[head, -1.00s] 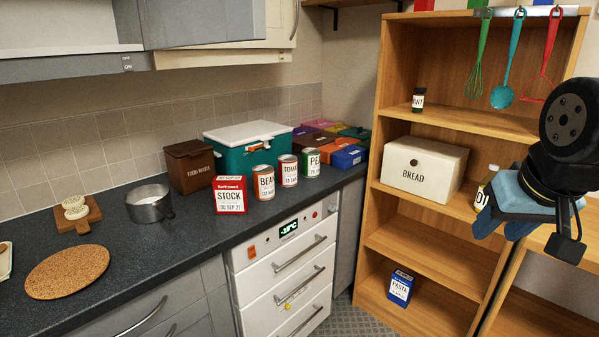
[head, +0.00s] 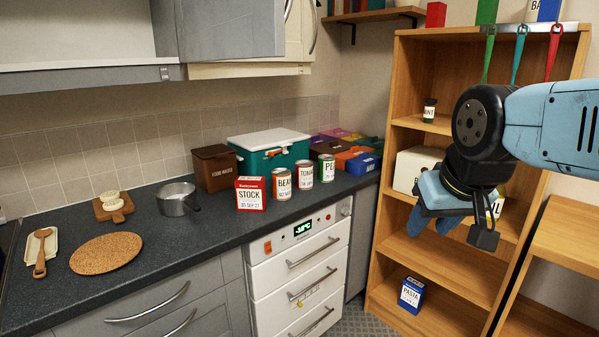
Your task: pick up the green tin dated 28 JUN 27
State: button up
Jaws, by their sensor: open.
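A green tin (head: 327,169) with a white label starting "PE" stands upright on the dark worktop, at the right end of a row of tins. Its date is too small to read for certain. A red tin (head: 305,175) marked "TOMA" and an orange tin (head: 282,184) marked "BEAN" stand to its left. My gripper (head: 445,222) hangs to the right, in front of the shelf unit and well apart from the tins. Its blue fingers point down and hold nothing that I can see.
A red stock box (head: 250,194) stands left of the tins. A teal cool box (head: 268,152) and several coloured boxes (head: 362,162) stand behind them. The bread bin (head: 415,168) is partly hidden by my arm. The worktop's front edge is clear before the tins.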

aim_at(327, 162)
jog(key=u, duration=0.1)
jog(key=i, duration=1)
